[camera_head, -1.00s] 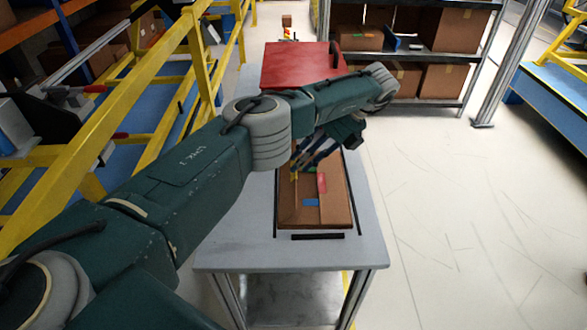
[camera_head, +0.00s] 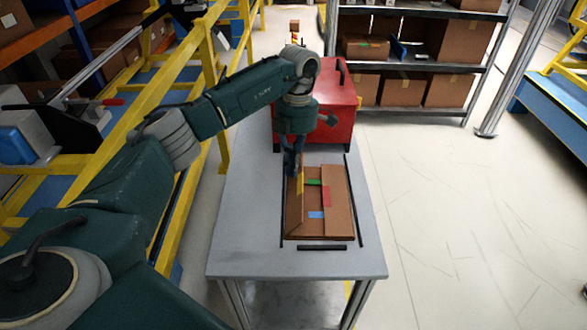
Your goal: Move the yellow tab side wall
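A flat brown cardboard box (camera_head: 339,222) lies on the grey table, with several coloured tabs on its flaps. The yellow tab (camera_head: 300,184) is on the left side wall (camera_head: 294,213), which runs along the box's left edge and looks tilted. A green tab (camera_head: 313,182), a red tab (camera_head: 326,196) and a blue tab (camera_head: 316,214) show on the other flaps. My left gripper (camera_head: 293,170) points down at the far left corner of the box, close beside the yellow tab. Its fingers are small and dark; their opening and any contact are unclear. My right gripper is out of view.
The grey table (camera_head: 245,225) has bare room left of the box. Black strips (camera_head: 322,248) frame the box. A red case (camera_head: 337,112) stands behind it, near my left arm. Yellow railings (camera_head: 205,80) stand at the left; a shelf (camera_head: 412,67) stands at the back.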

